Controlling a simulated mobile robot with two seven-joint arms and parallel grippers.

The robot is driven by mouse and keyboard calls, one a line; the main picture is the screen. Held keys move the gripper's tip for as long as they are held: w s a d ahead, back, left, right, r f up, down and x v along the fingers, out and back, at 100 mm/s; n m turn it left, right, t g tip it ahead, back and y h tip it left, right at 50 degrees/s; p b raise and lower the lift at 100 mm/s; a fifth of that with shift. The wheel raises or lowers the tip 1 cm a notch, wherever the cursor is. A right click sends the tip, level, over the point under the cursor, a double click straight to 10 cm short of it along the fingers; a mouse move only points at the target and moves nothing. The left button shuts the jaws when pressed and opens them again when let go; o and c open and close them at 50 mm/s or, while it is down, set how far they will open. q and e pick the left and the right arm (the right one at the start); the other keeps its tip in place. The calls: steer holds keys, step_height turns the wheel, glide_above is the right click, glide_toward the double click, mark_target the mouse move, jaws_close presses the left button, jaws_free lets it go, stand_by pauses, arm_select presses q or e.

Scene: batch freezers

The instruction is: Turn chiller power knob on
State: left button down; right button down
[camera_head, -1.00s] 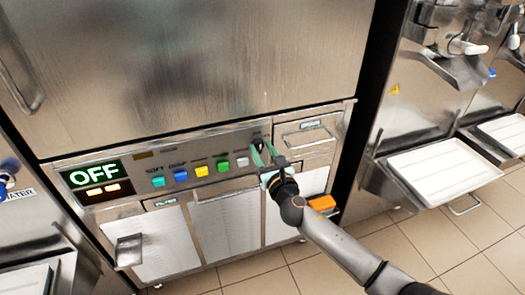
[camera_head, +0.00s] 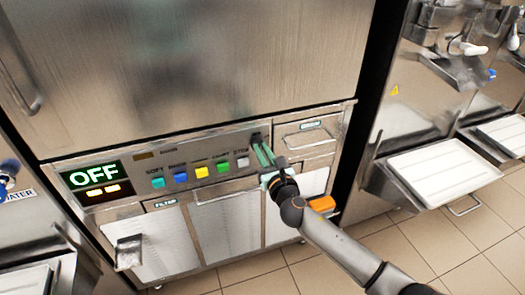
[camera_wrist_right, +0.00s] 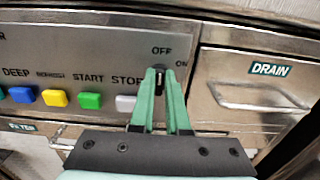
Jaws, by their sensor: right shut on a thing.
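The chiller's power knob (camera_wrist_right: 160,82) is a small dark knob on the steel control panel, under the printed OFF label with ON to its right. My right gripper (camera_wrist_right: 160,80) has its green fingers closed on the knob, hiding most of it. In the head view the right gripper (camera_head: 261,147) reaches the right end of the panel. The display (camera_head: 95,178) at the panel's left end reads OFF in green. My left gripper is not in view.
Teal, blue, yellow, green and grey buttons line the panel, with the grey STOP button (camera_wrist_right: 125,103) close left of my fingers. A DRAIN drawer (camera_wrist_right: 262,95) is at the right. A white tray (camera_head: 443,172) juts out from the neighbouring machine.

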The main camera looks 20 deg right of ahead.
steer(key=shift+m, duration=0.3)
steer(key=shift+d+f+m+b, duration=0.15)
steer(key=shift+f+m+b, duration=0.1)
steer(key=shift+m, duration=2.6)
steer(key=shift+d+f+m+b, duration=0.1)
steer(key=shift+d+m+b, duration=0.1)
steer(key=shift+m, duration=2.7)
steer(key=shift+d+f+m+b, duration=0.15)
steer(key=shift+f+m+b, duration=0.1)
steer(key=shift+m, duration=2.6)
steer(key=c, duration=0.9)
jaws_free()
steer(key=shift+s, duration=0.1)
steer(key=s+p, duration=0.1)
steer(key=s, duration=1.1)
steer(key=shift+s+d, duration=0.15)
steer(key=shift+d, duration=0.1)
